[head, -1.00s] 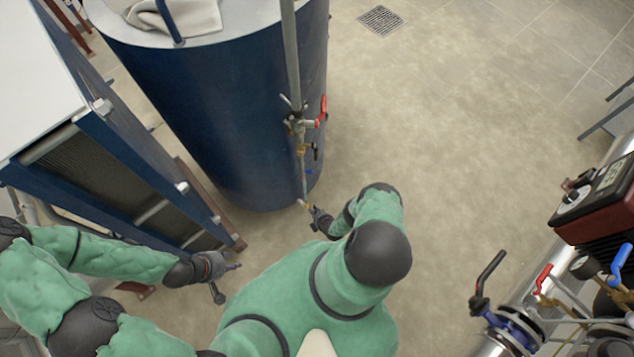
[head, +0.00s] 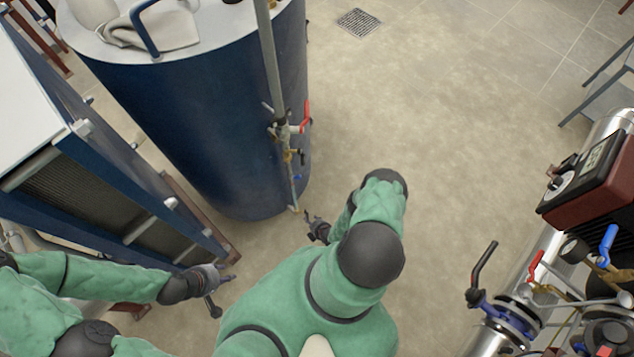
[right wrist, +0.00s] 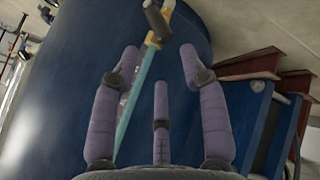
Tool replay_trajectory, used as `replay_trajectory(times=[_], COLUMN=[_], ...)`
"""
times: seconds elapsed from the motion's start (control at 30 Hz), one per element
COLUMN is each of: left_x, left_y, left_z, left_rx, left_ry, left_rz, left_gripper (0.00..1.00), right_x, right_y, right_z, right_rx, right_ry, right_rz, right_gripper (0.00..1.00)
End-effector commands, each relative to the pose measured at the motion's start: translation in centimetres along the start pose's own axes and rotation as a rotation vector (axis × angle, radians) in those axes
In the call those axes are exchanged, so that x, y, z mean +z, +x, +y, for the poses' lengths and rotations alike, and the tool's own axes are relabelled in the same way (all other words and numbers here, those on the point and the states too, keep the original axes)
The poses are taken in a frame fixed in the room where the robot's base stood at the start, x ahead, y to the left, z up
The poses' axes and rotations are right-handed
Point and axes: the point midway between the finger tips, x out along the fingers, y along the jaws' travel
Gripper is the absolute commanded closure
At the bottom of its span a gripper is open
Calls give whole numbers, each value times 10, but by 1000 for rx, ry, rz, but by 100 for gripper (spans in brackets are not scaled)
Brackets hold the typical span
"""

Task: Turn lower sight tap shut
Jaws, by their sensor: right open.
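The lower sight tap (head: 295,208) is at the bottom end of the thin sight tube on the blue tank. It is small in the head view, so its handle angle cannot be told there. In the right wrist view the tap (right wrist: 157,22) has a brass body and a dark lever, beyond my fingertips near the top edge. My right gripper (head: 310,215) is open and empty, a little right of the tap with a gap between; its spread fingers (right wrist: 160,60) show in the right wrist view. My left gripper (head: 222,290) has its fingers spread, empty, near the plate exchanger.
The blue tank (head: 190,120) carries an upper valve with a red lever (head: 306,116). The plate exchanger (head: 110,180) stands at left. Pipework with a blue-handled valve (head: 607,243) and a red box (head: 590,185) stands at right. The floor between is clear.

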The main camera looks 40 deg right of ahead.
Motion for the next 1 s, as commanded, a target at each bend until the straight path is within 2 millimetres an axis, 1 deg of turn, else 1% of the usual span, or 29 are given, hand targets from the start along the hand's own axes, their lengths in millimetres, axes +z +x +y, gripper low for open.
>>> replay_trajectory(times=[0.03, 0.3, 0.5, 0.7, 0.93, 0.97, 1.0], left_x=[0, 0, 0, 0, 0, 0, 0], left_y=[0, 0, 0, 0, 0, 0, 0], left_z=[0, 0, 0, 0, 0, 0, 0], left_rx=[0, 0, 0, 0, 0, 0, 0], left_ry=[0, 0, 0, 0, 0, 0, 0], left_rz=[0, 0, 0, 0, 0, 0, 0], left_gripper=[60, 60, 60, 60, 60, 60, 60], right_x=[0, -1, -2, -3, -3, -3, -3], right_y=[-7, -41, -59, -65, -65, -65, -64], right_z=[1, -1, -2, -2, -2, -2, -2], right_rx=[0, -2, -4, -2, -3, -3, -5], right_ry=[1, 1, 0, -1, -2, -2, -2], right_rz=[-1, 1, 2, 3, 4, 4, 3], right_gripper=[56, 56, 56, 56, 56, 62, 73])
